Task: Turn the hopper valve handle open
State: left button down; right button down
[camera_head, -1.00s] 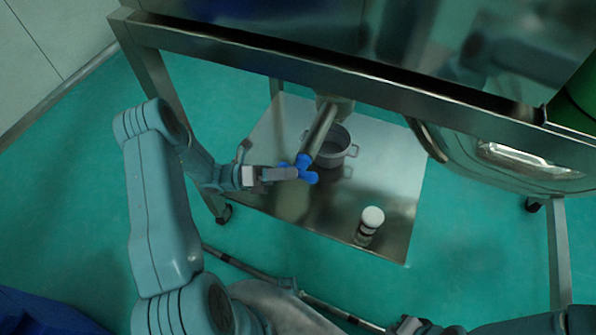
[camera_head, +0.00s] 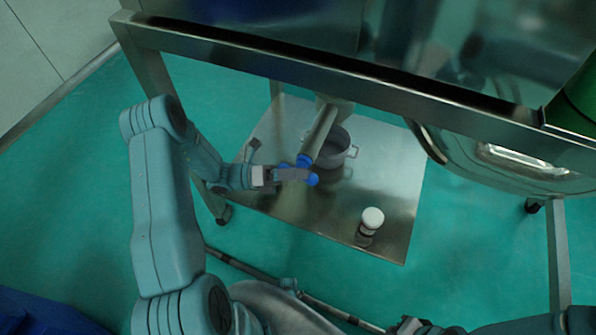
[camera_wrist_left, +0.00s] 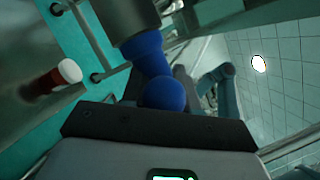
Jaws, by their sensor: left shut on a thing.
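The blue valve handle (camera_head: 304,161) sits at the lower end of a grey metal pipe (camera_head: 322,132) under the steel frame. My left gripper (camera_head: 296,174) is shut on the handle, and its fingers hide part of it. In the left wrist view the blue handle (camera_wrist_left: 150,58) shows close up, with a rounded blue knob (camera_wrist_left: 165,92) right at the gripper.
A white-capped bottle (camera_head: 370,225) stands near the shelf's front edge. The steel frame beam (camera_head: 250,62) crosses above my left arm. A rounded metal vessel (camera_head: 500,160) is at right.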

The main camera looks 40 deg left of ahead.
pick_arm(q)
jog(key=g+y+p, duration=0.1)
jog(key=y+p, duration=0.1)
jog(key=p, duration=0.1)
jog(key=m+g+y+p, duration=0.1)
jog(key=y+p, duration=0.1)
jog(key=p, duration=0.1)
jog(key=m+g+y+p, duration=0.1)
jog(key=y+p, duration=0.1)
jog(key=p, duration=0.1)
jog(key=shift+r, duration=0.35)
jog(key=shift+f+g+y+p, duration=0.1)
jog(key=shift+g+y+p, duration=0.45)
jog(key=shift+y, duration=0.25)
jog(key=shift+m+y, duration=0.3)
jog(key=shift+y, duration=0.2)
jog(key=shift+w+f+g+y, duration=0.1)
jog(key=shift+f+g+y, duration=0.25)
jog(key=shift+y, duration=0.45)
jog(key=m+g+y+b, duration=0.1)
jog(key=y+b, duration=0.2)
jog(key=b, duration=0.1)
jog(key=shift+f+b, duration=0.15)
jog(key=shift+b, duration=0.25)
jog(key=shift+y+b, duration=0.6)
jog(key=shift+b, duration=0.05)
jog(key=shift+r+g+y+b, duration=0.2)
jog(key=shift+g+y+b, duration=0.2)
jog(key=shift+y+b, duration=0.15)
